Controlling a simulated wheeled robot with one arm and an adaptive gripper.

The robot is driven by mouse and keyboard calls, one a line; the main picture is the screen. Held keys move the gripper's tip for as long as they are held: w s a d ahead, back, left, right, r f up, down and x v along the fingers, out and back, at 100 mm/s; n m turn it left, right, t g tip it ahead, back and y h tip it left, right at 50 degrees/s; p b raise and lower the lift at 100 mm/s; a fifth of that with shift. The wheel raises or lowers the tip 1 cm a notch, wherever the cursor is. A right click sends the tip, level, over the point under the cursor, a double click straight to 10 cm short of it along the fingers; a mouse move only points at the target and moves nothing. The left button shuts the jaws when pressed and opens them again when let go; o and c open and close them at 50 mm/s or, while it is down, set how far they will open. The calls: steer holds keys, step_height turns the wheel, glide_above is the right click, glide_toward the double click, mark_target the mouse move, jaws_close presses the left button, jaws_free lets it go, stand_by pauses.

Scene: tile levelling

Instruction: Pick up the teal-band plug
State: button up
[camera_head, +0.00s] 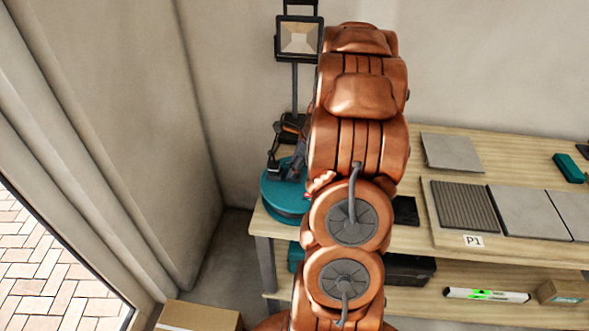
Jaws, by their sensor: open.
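The teal-band plug cannot be made out in this view. A round teal container (284,199) stands at the left end of the workbench. My dark gripper (284,166) shows just above it, partly hidden behind my copper-coloured arm. Its jaws are open, and I see nothing held between them. My arm covers the right side of the container and the bench area beside it. Small reddish bits show near the container's right edge, too small to tell what they are.
The wooden workbench (410,238) carries a ribbed dark tile (465,206) and plain grey tiles (527,211) by a P1 label. A loose grey tile (451,152) lies behind. A work light (299,37) stands at the back. A cardboard box (200,316) is on the floor.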

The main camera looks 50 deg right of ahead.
mark_target(291, 166)
steer(key=shift+c, duration=0.3)
jaws_close()
steer(key=shift+r, duration=0.15)
stand_by(0.3)
steer(key=shift+d+r+b, duration=0.1)
steer(key=shift+r+b, duration=0.6)
steer(key=shift+r, duration=0.8)
steer(key=shift+s+r, duration=0.15)
steer(key=shift+s, duration=0.1)
steer(key=s+a+r+b, duration=0.2)
steer(key=s+a+b, duration=0.35)
steer(key=s, duration=0.85)
steer(key=shift+a+r+p, duration=0.25)
steer(key=shift+r+p, duration=0.65)
steer(key=shift+p, duration=0.05)
steer(key=shift+a+r+p, duration=0.25)
steer(key=shift+r+p, duration=0.65)
steer(key=shift+p, duration=0.05)
steer(key=shift+a+r+p, duration=0.25)
steer(key=shift+r+p, duration=0.65)
steer(key=shift+p, duration=0.05)
